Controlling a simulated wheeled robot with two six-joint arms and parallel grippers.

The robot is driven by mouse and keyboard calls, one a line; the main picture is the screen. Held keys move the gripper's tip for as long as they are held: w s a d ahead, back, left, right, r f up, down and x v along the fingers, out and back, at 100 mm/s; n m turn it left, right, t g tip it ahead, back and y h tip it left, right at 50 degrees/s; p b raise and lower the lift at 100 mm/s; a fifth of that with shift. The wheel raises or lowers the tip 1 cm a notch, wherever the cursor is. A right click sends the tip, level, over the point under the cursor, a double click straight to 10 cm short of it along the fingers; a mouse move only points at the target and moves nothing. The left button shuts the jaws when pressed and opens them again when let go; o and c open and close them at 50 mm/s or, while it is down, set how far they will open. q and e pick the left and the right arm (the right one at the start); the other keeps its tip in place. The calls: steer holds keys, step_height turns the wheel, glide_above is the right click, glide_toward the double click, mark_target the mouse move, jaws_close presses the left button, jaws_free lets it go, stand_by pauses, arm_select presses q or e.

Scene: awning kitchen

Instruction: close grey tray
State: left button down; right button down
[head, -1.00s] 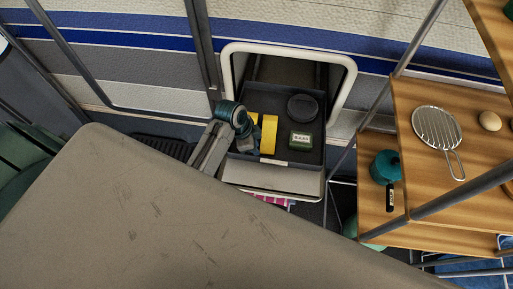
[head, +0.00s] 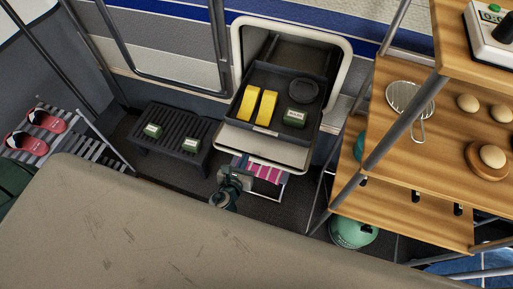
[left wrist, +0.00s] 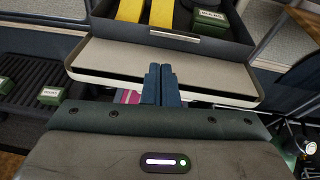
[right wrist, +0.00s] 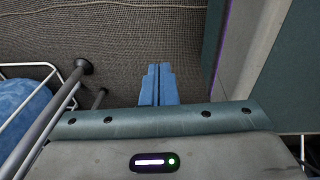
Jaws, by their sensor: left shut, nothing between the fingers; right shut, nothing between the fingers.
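The dark grey tray (head: 279,112) sticks out of the white-framed hatch (head: 345,62) in the head view, above a pale open flap (head: 262,145). It holds two yellow blocks (head: 257,104), a green box (head: 296,118) and a dark round item (head: 305,91). The tray's front edge with its light handle shows in the left wrist view (left wrist: 180,35). My left gripper (head: 234,176) is shut and empty, just in front of the flap and below the tray. Its fingertips (left wrist: 159,70) overlap the flap in the wrist view; contact cannot be told. My right gripper (right wrist: 157,68) is shut and empty, facing grey woven flooring.
A grey tabletop (head: 150,225) fills the near left. A wooden shelf unit (head: 400,190) with metal poles stands close on the right. A low black slatted stand (head: 175,135) with two green boxes is left of the hatch. A shoe rack (head: 85,140) stands further left.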

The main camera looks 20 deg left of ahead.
arm_select(q)
steer(key=shift+m, duration=0.7)
steer(key=x, duration=0.2)
steer(key=d+x, duration=0.1)
steer(key=x, duration=0.2)
steer(key=f+b+x, duration=0.1)
steer(key=x, duration=0.1)
steer(key=shift+w+d+f, duration=0.1)
steer(key=shift+d, duration=0.1)
steer(key=x, duration=0.4)
steer(key=shift+w+r, duration=0.2)
steer(key=shift+r, duration=0.15)
steer(key=shift+w, duration=0.8)
arm_select(e)
steer(key=shift+w+d+f, duration=0.1)
steer(key=shift+w+f, duration=0.2)
steer(key=shift+w, duration=0.15)
arm_select(q)
steer(key=shift+w, duration=0.1)
